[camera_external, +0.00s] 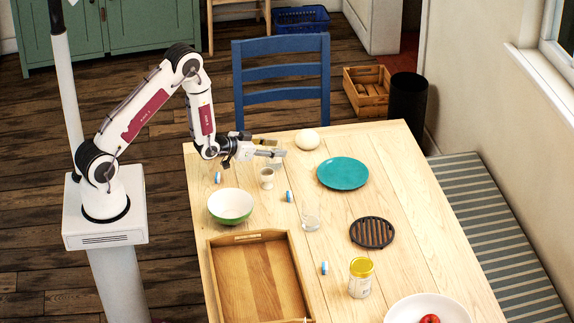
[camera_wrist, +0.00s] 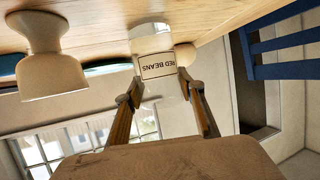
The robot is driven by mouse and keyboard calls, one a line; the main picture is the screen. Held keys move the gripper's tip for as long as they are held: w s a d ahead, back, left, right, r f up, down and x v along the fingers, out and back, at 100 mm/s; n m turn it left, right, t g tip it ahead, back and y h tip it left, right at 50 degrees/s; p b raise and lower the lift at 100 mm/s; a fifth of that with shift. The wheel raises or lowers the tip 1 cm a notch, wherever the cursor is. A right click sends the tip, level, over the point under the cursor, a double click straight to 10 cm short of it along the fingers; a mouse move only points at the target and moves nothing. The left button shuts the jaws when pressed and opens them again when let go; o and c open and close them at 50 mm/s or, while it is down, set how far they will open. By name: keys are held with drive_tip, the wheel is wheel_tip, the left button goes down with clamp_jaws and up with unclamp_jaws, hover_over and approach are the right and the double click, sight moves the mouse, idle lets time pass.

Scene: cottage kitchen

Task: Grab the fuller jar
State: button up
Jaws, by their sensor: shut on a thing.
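My gripper (camera_external: 271,153) is over the far left part of the table. In the wrist view my gripper (camera_wrist: 158,88) has its two fingers on either side of a pale jar labelled "RED BEANS" (camera_wrist: 156,66), and it is shut on it. In the external view the jar is mostly hidden by the fingers. How full it is cannot be told. A clear glass vessel (camera_external: 311,218) stands nearer the table's middle; its contents are not clear.
A cream egg cup (camera_external: 267,178) stands close to my gripper, also large in the wrist view (camera_wrist: 45,65). Nearby are a green bowl (camera_external: 231,206), teal plate (camera_external: 343,173), round cream object (camera_external: 306,139), wooden tray (camera_external: 215,270), black trivet (camera_external: 372,232) and yellow-lidded tin (camera_external: 360,280).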

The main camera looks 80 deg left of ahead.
drive_tip(key=shift+r, duration=0.25)
wheel_tip(320, 180, up, 9)
idle(1.3)
drive_tip(key=shift+r, duration=0.15)
idle(0.6)
